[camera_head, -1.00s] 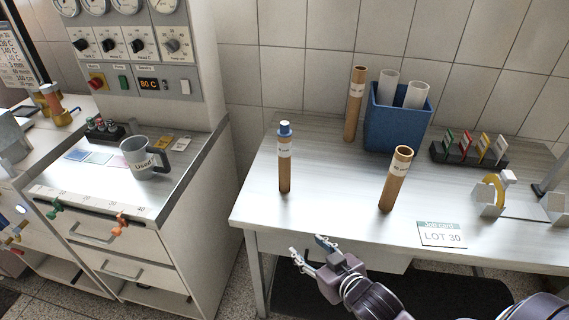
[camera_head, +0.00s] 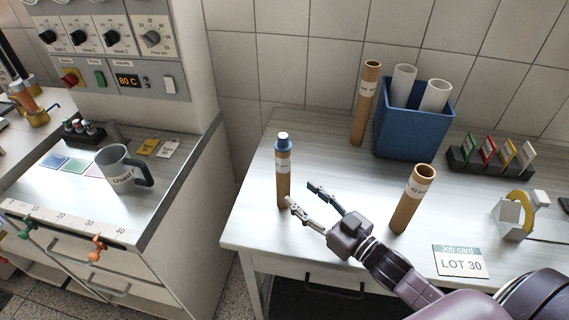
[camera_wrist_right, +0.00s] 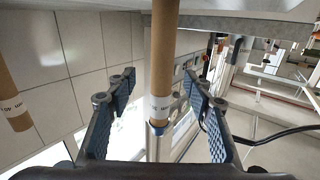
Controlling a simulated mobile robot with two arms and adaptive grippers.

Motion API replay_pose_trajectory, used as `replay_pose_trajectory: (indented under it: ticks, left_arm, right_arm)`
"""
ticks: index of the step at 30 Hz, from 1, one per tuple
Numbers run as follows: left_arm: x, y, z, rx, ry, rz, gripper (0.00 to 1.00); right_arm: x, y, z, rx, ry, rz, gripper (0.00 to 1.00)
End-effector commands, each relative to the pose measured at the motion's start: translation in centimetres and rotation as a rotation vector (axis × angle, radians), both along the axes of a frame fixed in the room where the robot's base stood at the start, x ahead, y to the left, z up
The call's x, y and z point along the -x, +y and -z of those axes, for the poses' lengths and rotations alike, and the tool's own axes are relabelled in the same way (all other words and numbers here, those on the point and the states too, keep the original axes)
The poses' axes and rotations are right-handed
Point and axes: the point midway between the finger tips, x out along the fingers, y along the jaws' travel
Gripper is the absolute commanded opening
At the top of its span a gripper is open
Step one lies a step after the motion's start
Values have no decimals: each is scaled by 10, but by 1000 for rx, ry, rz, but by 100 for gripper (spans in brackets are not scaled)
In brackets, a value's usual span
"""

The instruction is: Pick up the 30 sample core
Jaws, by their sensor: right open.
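A brown cardboard core with a blue cap (camera_head: 283,180) stands upright at the left of the white table; its white label is too small to read. My right gripper (camera_head: 301,194) is open beside its lower part, one fingertip overlapping it in the head view. In the right wrist view the core (camera_wrist_right: 164,55) shows between the two spread fingers (camera_wrist_right: 158,86), with no visible contact. A second core (camera_head: 413,200) stands upright to the right, and a taller one (camera_head: 365,105) at the back. A job card (camera_head: 460,262) reads LOT 30. My left gripper is out of view.
A blue bin (camera_head: 412,130) with two white tubes stands at the back. A rack of coloured tags (camera_head: 490,158) and a yellow and grey device (camera_head: 517,212) are to the right. On the left bench stands a grey mug (camera_head: 122,168) marked Used.

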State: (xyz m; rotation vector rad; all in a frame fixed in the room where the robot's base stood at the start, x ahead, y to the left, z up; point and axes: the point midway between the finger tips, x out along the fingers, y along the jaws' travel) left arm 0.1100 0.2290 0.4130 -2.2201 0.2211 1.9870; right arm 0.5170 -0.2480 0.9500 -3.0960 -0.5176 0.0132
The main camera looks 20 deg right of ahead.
Motion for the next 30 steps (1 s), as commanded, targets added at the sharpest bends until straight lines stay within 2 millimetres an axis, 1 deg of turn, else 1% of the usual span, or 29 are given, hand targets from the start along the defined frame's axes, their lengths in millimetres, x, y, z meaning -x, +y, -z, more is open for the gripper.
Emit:
replay_pose_trajectory:
  ticks: [2,5,12,14,19,23,27,30]
  left_arm:
    - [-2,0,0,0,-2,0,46]
    - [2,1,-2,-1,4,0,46]
    - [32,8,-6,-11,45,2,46]
    - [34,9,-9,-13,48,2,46]
    - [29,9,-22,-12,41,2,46]
    - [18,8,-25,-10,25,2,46]
    - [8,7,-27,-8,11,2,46]
    - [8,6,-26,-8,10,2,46]
  right_arm:
    - [0,0,0,-1,-3,-3,47]
    - [-5,2,-2,-3,-4,-3,47]
    - [-26,10,-3,-3,-5,-3,47]
    - [-31,11,-5,-4,-5,-3,47]
    - [-53,21,-12,-3,-5,-2,47]
    - [-67,26,-9,-2,-3,-2,47]
    - [-73,29,-7,-2,-3,-3,47]
    - [-73,29,-7,-2,-3,-3,47]
